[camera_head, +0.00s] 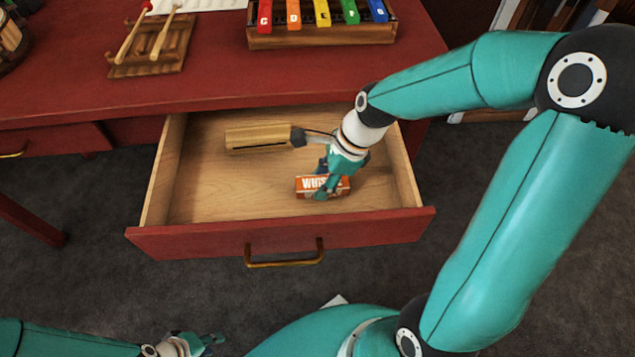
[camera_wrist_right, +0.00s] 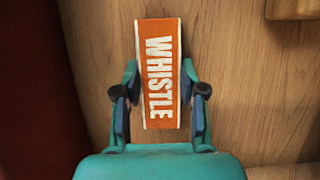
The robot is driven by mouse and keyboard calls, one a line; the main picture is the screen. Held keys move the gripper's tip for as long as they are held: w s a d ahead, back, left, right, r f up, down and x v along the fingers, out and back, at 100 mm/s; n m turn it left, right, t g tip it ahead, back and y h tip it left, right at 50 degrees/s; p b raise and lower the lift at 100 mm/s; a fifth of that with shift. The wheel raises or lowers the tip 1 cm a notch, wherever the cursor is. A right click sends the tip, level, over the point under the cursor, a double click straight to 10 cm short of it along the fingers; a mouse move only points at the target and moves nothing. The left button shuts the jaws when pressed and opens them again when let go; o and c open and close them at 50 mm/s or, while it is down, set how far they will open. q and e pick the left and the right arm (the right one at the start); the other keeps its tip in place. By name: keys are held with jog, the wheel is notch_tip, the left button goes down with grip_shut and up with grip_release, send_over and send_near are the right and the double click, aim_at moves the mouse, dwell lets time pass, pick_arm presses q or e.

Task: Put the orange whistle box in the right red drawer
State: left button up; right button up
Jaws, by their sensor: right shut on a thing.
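The orange whistle box (camera_head: 312,184) is inside the open right red drawer (camera_head: 200,238), at its front right part. My right gripper (camera_head: 325,182) reaches down into the drawer and is shut on the box. In the right wrist view the orange box (camera_wrist_right: 161,70), with white "WHISTLE" lettering, sits between the two fingers of my right gripper (camera_wrist_right: 160,105), above the wooden drawer floor. I cannot tell whether the box touches the floor. My left gripper (camera_head: 195,344) is at the bottom of the head view, outside the drawer; its fingers are small and their opening is unclear.
A wooden block with a slot (camera_head: 257,137) lies at the back of the drawer. On the red desk (camera_head: 210,85) stand a coloured xylophone (camera_head: 322,32) and a wooden piece with mallets (camera_head: 152,48). The drawer's left and front floor is clear.

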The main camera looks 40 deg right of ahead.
jog(key=shift+f, duration=0.1)
jog(key=o, duration=0.9)
jog(key=shift+o, duration=0.2)
jog(key=p+v, duration=0.3)
jog(key=v, duration=0.9)
jog(key=shift+p, duration=0.3)
jog(key=shift+s, duration=0.1)
